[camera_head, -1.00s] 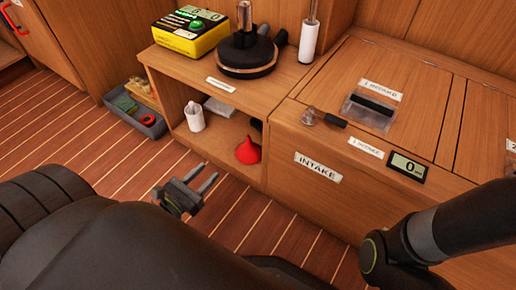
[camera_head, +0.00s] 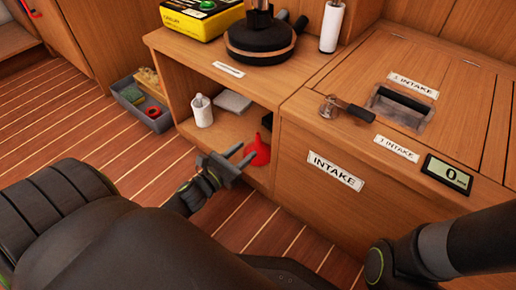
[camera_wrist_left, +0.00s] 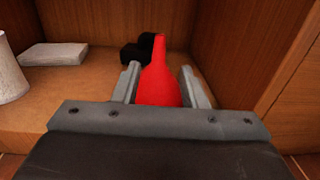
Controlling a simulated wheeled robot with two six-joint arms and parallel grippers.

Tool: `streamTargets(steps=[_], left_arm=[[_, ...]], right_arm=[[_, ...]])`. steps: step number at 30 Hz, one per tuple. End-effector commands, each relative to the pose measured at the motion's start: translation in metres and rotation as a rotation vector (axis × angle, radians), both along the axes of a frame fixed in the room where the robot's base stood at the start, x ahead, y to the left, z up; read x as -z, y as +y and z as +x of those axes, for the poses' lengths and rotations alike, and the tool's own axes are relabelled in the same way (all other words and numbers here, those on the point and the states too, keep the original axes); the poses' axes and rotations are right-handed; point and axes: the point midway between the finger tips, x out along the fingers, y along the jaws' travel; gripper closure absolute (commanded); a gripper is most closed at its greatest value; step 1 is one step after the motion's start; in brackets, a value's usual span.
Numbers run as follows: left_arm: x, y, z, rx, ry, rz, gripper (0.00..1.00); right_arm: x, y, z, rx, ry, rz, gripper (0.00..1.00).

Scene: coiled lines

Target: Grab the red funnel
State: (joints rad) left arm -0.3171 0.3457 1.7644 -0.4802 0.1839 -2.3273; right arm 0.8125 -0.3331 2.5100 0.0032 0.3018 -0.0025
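The red funnel (camera_head: 258,150) stands with its spout up on the lower shelf of the open cabinet, near the right wall. My left gripper (camera_head: 243,156) is open in front of the shelf, its fingers pointing at the funnel. In the left wrist view the funnel (camera_wrist_left: 159,84) shows between the two open fingers (camera_wrist_left: 162,85), its lower part hidden behind the gripper's body. I cannot tell whether either finger touches it. My right gripper is not in view; only part of my right arm shows at the lower right.
A white bottle (camera_head: 202,112) and a grey flat block (camera_head: 233,102) share the shelf. A black object (camera_wrist_left: 137,52) is behind the funnel. The cabinet wall is close on the right. A grey bin (camera_head: 148,115) stands on the floor at left.

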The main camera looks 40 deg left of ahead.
Motion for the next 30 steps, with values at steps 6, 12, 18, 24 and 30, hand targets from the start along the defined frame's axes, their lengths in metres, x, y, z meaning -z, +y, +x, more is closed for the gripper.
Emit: streamTargets(steps=[6, 12, 18, 24, 30], left_arm=[[0.0, -0.002, 0.017, 0.0, 0.0, -0.001, 0.61], [-0.001, -0.003, 0.032, 0.0, -0.002, -0.001, 0.61], [-0.001, -0.005, 0.058, 0.0, -0.001, -0.001, 0.61], [-0.001, -0.007, 0.07, 0.0, 0.001, -0.002, 0.61], [-0.001, -0.007, 0.07, 0.0, 0.001, -0.001, 0.63]], right_arm=[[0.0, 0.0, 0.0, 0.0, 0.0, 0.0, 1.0], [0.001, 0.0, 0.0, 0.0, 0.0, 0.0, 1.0], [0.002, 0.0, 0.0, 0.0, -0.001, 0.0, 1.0], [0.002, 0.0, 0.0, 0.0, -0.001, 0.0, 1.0], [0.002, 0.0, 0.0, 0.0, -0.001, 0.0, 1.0]])
